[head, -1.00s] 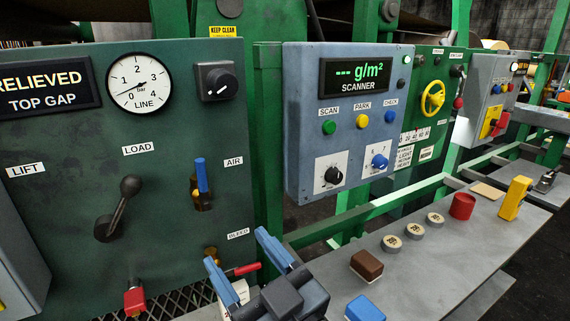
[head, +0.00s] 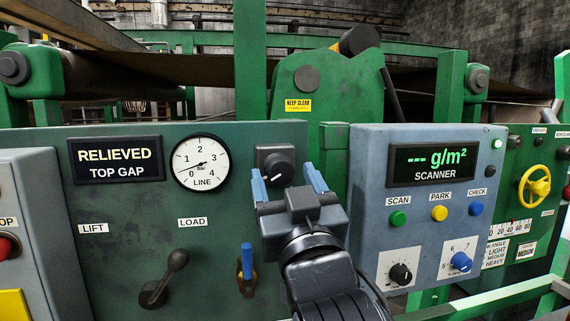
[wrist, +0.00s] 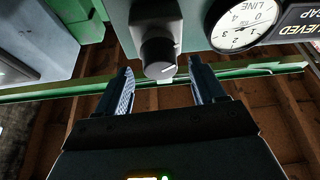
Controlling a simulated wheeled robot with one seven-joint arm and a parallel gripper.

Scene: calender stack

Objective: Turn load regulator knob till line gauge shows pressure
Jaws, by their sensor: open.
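The load regulator knob (head: 279,169) is a round black knob with a white mark, on a grey square box on the green panel. It also shows in the wrist view (wrist: 158,56), which looks upside down. The white LINE gauge (head: 201,163) is left of it; its needle points to the lower left, near the low end of the scale. My gripper (head: 286,176) is open and empty, its two blue fingers on either side of the knob in the head view. In the wrist view the fingertips (wrist: 160,70) stand just short of the knob, apart from it.
A sign (head: 115,161) reads RELIEVED TOP GAP. The LOAD lever (head: 165,278) and a blue-handled AIR valve (head: 247,263) are lower on the panel. The grey scanner box (head: 367,221) stands to the right, close to my arm.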

